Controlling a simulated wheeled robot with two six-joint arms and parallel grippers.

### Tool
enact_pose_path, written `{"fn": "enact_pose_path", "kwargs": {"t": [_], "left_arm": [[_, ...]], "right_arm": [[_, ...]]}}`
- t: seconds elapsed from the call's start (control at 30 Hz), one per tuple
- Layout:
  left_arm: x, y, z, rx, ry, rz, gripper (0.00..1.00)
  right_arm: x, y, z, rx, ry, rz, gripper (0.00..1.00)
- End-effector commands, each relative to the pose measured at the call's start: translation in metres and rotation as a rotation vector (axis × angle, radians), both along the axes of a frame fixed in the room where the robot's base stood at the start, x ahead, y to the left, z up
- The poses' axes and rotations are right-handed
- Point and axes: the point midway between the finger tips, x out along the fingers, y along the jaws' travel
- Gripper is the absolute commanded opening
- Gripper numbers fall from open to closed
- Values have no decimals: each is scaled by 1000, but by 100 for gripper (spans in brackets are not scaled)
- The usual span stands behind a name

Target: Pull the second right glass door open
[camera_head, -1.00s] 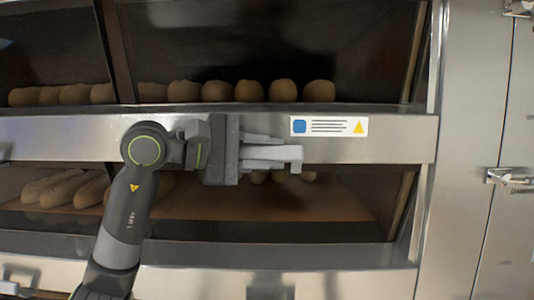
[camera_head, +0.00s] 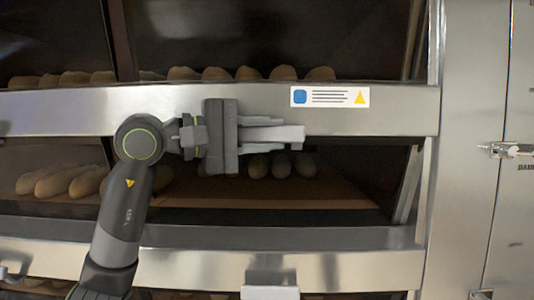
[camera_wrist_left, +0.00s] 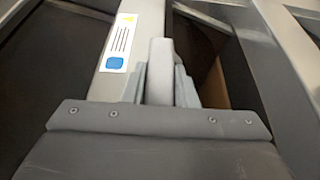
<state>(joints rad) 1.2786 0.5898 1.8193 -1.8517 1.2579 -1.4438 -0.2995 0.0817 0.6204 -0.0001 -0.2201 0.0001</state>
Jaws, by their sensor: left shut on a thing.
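My left gripper (camera_head: 285,136) reaches in from the left, at the lower edge of a steel rail. It is shut on a pale grey handle (camera_wrist_left: 161,70), which shows between its fingers in the left wrist view. In the head view the gripper mostly hides the handle. The dark right glass door area (camera_head: 340,185) lies below this rail, with loaves showing behind it. A slanted side frame (camera_head: 408,185) bounds it on the right. I cannot tell from these views how far the door stands open. My right gripper is not in view.
A label (camera_head: 330,97) with a blue square and yellow triangle is on the steel rail (camera_head: 400,112). Another handle (camera_head: 270,292) sits at the bottom of the picture. A steel cabinet with a latch (camera_head: 505,150) stands at the right.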

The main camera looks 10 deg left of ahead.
Motion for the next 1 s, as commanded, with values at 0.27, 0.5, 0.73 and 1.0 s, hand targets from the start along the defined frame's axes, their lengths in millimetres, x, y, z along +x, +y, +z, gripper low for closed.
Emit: {"fn": "enact_pose_path", "kwargs": {"t": [0.27,0.5,0.73,1.0], "left_arm": [[-1,0,-25,49,-241,-1,0],[-1,-1,-34,87,-432,-3,0],[-1,-1,-39,115,-560,-4,0],[-1,-1,-40,129,-632,-5,0]], "right_arm": [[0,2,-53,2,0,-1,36],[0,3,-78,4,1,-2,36],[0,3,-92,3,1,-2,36],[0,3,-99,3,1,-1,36]]}}
